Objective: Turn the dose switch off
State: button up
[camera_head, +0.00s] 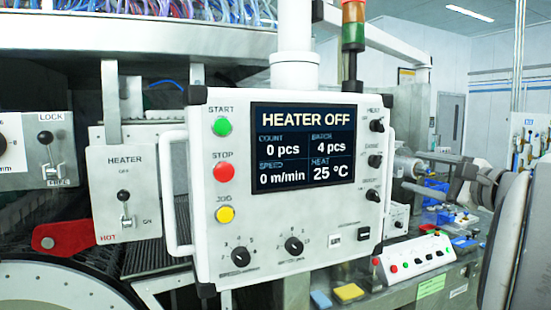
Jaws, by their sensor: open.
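No label reading "dose" is legible, so I cannot tell which control is the dose switch. A small pale box with a dark knob (397,222) sits just right of the main control panel (215,265); its label is too small to read. My gripper (418,173) is at the right, pointing left, with its dark fingers apart and nothing seen between them. It appears just above the small box in the picture and right of the panel's edge. My arm covers part of the right side.
The panel's screen (303,146) reads HEATER OFF. A white button box (415,258) stands on the bench at lower right. A white handle (172,190) juts from the panel's left.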

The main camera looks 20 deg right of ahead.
aim_at(376, 162)
jog(key=w, duration=0.3)
jog(key=w+p, duration=0.1)
jog(key=w, duration=0.3)
jog(key=w+a+p, duration=0.1)
jog(key=w, duration=0.2)
jog(key=shift+w, duration=0.4)
grip_shut()
